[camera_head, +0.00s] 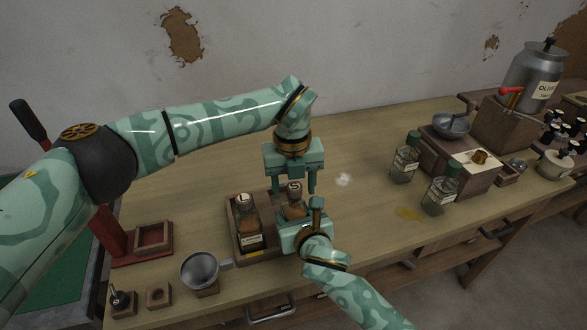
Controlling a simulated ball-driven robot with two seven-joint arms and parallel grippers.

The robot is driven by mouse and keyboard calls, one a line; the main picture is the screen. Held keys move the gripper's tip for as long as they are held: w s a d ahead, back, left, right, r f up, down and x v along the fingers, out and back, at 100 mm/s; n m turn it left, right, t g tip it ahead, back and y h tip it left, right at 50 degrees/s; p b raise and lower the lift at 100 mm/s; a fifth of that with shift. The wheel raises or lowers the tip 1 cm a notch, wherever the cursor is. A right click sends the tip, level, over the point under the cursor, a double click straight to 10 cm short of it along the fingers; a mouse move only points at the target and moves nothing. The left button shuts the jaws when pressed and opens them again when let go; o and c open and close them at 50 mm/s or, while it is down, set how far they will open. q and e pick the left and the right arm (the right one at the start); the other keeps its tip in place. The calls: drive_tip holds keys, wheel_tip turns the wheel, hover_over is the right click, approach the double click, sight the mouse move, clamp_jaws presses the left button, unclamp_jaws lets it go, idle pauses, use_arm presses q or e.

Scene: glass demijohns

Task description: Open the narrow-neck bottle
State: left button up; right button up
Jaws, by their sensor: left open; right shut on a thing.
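A small glass bottle with a brown stopper (294,189) and brown contents (293,210) stands upright in a shallow wooden tray (232,212). My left gripper (295,184) points straight down over it, fingers open on either side of the stopper. My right gripper (299,218) comes from the front and is shut on this bottle's body, hiding its lower part. I cannot tell from the necks which bottle is the narrower.
A metal funnel (200,269) stands in front left, near small wooden blocks (158,295).

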use_arm(q)
drive_tip(key=shift+f, duration=0.25)
drive_tip(key=c, duration=1.2)
drive_tip(key=shift+r, duration=0.2)
drive_tip(key=shift+r, duration=0.95)
drive_tip(key=shift+r, duration=0.1)
